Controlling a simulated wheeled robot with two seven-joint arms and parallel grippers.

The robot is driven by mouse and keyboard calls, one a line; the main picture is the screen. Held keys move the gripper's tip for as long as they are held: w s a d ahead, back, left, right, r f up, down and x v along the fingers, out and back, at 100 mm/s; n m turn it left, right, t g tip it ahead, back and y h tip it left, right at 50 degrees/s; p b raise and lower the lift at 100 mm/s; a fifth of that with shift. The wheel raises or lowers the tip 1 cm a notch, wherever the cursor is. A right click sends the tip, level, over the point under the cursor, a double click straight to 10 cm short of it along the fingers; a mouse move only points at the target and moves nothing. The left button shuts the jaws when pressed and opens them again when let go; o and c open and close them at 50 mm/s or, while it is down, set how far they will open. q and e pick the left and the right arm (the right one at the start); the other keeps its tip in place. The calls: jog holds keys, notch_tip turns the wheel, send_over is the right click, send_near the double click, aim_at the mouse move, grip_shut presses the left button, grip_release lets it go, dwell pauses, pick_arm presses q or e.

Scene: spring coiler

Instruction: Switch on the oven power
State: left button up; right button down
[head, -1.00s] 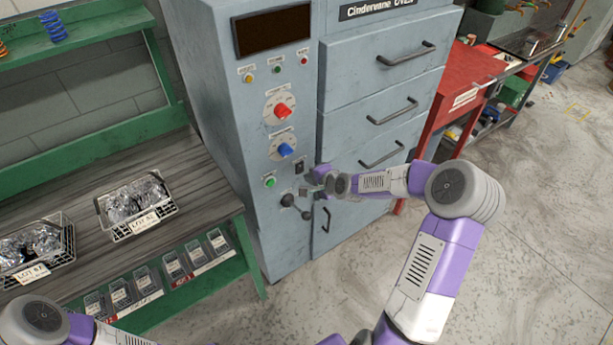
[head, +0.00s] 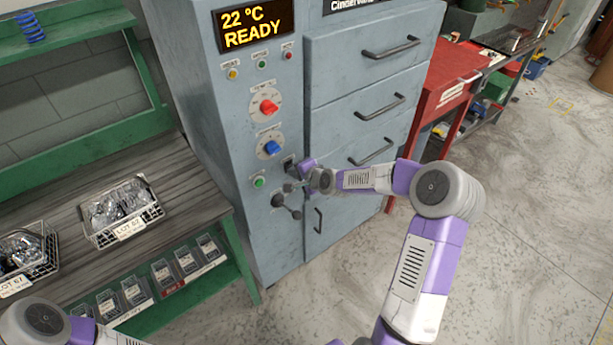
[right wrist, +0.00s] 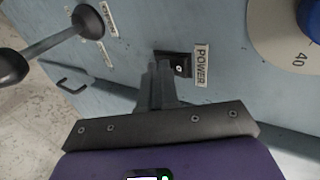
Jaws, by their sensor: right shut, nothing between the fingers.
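The blue-grey oven (head: 205,120) stands in the middle of the head view. Its display (head: 256,27) is lit and reads "22 °C READY". The black power switch (head: 288,163) is on the lower front panel, partly covered by my gripper; in the right wrist view the switch (right wrist: 180,63) sits beside a POWER label (right wrist: 201,65). My right gripper (head: 291,184) is shut and empty at the switch. Its fingertips (right wrist: 160,68) overlap the switch's edge in the wrist view; I cannot tell whether they touch it. My left gripper is out of view.
A red knob (head: 268,107), a blue knob (head: 272,148) and a green button (head: 259,182) are near the switch. A dark lever (head: 295,213) sticks out below. A bench with wire baskets (head: 125,212) stands left; open floor lies right.

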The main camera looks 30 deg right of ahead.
jog(key=shift+w+a+r+p, duration=0.1)
jog(key=shift+w+r+p, duration=0.15)
jog(key=shift+r, duration=0.15)
jog(key=shift+w+a+r+p, duration=0.1)
jog(key=shift+r+p, duration=0.15)
jog(key=shift+r, duration=0.5)
jog(key=shift+s, duration=0.1)
